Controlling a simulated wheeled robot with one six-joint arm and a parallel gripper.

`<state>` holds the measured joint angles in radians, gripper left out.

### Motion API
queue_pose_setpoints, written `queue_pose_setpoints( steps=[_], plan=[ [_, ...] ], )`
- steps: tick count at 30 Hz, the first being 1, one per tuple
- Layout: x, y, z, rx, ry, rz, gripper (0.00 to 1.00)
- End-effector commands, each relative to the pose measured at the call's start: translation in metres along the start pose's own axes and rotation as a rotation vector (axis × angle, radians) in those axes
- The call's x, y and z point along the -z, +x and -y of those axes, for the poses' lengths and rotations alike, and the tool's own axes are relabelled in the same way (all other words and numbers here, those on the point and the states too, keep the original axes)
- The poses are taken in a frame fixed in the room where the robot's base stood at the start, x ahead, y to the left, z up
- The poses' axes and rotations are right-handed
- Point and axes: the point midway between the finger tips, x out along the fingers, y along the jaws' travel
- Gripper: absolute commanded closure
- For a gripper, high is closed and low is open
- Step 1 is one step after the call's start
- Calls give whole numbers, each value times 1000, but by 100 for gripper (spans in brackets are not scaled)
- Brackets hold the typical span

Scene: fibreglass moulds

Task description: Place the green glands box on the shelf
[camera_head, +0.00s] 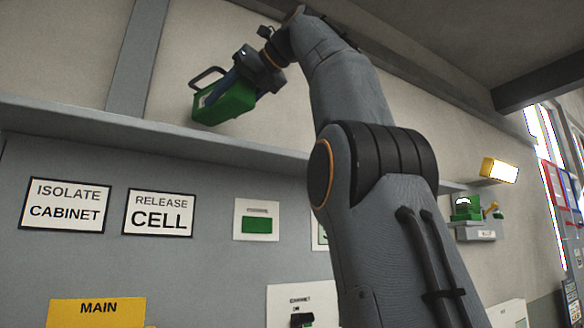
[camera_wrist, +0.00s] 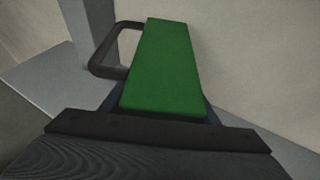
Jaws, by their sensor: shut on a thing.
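The green glands box (camera_head: 224,104) with a dark handle is held up near the wall, above the long grey ledge (camera_head: 170,132). My gripper (camera_head: 236,88) is shut on it. In the wrist view the green box (camera_wrist: 163,72) fills the middle, tilted, with its dark looped handle at its left. My gripper (camera_wrist: 160,112) shows there as a dark bar, with the fingers mostly hidden by the box. The grey ledge surface (camera_wrist: 45,85) lies left of the box in the wrist view. I cannot tell whether the box touches the ledge.
Below the ledge is a grey panel with the signs ISOLATE CABINET (camera_head: 65,204) and RELEASE CELL (camera_head: 159,213). A grey post (camera_head: 137,55) rises behind the ledge.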

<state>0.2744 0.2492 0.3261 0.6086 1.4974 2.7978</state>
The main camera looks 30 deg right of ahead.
Motion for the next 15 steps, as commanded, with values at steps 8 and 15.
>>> queue_pose_setpoints(
  steps=[8,15],
  plan=[
    [5,1,0,0,1,1,77],
    [20,7,-1,-1,0,1,77]
  ],
)
